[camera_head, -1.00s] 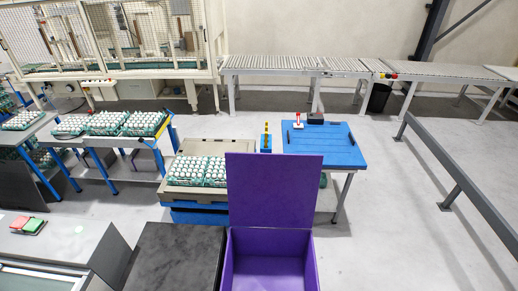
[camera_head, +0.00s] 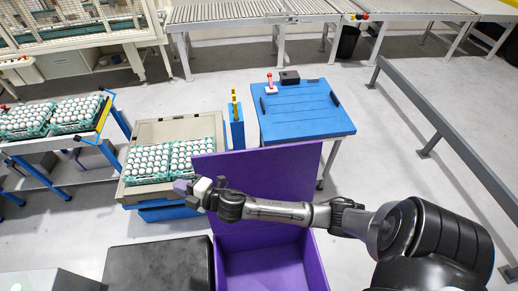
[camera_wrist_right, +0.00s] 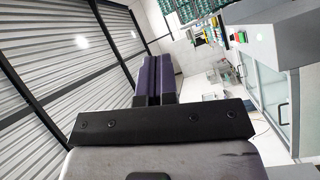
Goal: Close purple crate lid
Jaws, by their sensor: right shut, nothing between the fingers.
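The purple crate (camera_head: 318,262) stands at the bottom centre of the head view. Its lid (camera_head: 295,160) is open and stands up at the crate's far side. My right arm comes in from the right and crosses in front of the lid, hiding part of it. My right gripper (camera_head: 181,187) is shut and empty, with its fingertips just past the lid's left edge. I cannot tell whether it touches the lid. In the right wrist view the shut fingers (camera_wrist_right: 155,80) point away from the camera, and neither crate nor lid can be made out. My left gripper is not in view.
A dark box (camera_head: 160,262) stands left of the crate. Behind it are egg trays (camera_head: 150,163) on a grey-topped stand. A blue table (camera_head: 303,112) stands behind the lid. A grey rail (camera_head: 440,140) runs along the right, with clear floor between.

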